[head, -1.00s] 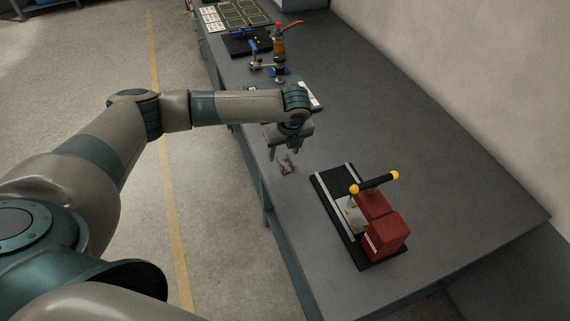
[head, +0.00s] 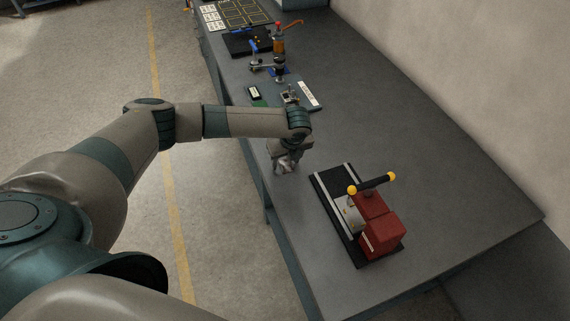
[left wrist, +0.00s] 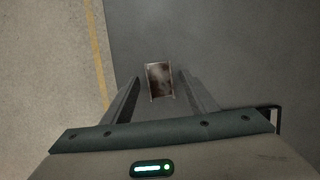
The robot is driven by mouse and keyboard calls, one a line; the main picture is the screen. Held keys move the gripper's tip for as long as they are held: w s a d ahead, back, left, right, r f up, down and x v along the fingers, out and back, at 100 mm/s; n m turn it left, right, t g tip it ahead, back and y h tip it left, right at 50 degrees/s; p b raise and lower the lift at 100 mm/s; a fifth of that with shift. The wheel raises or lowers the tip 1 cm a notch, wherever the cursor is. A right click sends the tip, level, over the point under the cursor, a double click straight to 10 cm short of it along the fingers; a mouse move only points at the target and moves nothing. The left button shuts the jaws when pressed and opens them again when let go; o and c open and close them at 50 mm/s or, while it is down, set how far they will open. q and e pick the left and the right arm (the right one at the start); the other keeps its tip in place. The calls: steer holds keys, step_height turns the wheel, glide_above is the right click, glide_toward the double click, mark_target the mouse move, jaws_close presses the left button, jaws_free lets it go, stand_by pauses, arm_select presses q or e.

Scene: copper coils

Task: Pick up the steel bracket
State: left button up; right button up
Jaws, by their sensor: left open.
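The steel bracket (left wrist: 160,81) is a small, shiny grey-brown metal piece on the dark grey bench top, near the bench's left edge. In the left wrist view it lies between the two finger lines, just beyond the fingertips. In the head view the bracket (head: 285,165) is partly hidden by my left gripper (head: 284,168), which is right over it and points down. In the left wrist view my left gripper (left wrist: 159,78) is open, with one finger on each side of the bracket. I cannot tell how far above the bench the fingertips are. My right gripper is not in view.
A red device with a black, yellow-ended handle (head: 378,225) stands on a black base to the right. Behind my gripper are a white-labelled strip (head: 308,95), a small dark-and-green item (head: 254,94) and a clamp-like tool (head: 279,60). The bench's right side is clear.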

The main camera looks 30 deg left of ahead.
mark_target(288, 167)
arm_select(q)
steer(key=c, duration=1.2)
steer(key=shift+o, duration=0.2)
steer(key=shift+r, duration=0.1)
steer(key=shift+r+b, duration=0.35)
steer(key=shift+r, duration=0.05)
steer(key=r+b, duration=0.2)
steer(key=r, duration=0.1)
steer(key=shift+w+d+r, duration=0.15)
steer(key=shift+d, duration=0.25)
steer(key=w+d+r+b, duration=0.2)
steer(key=d+r+b, duration=0.2)
steer(key=d, duration=0.6)
steer(key=shift+w+v, duration=0.25)
steer(key=shift+v, duration=1.15)
steer(key=shift+s, duration=0.1)
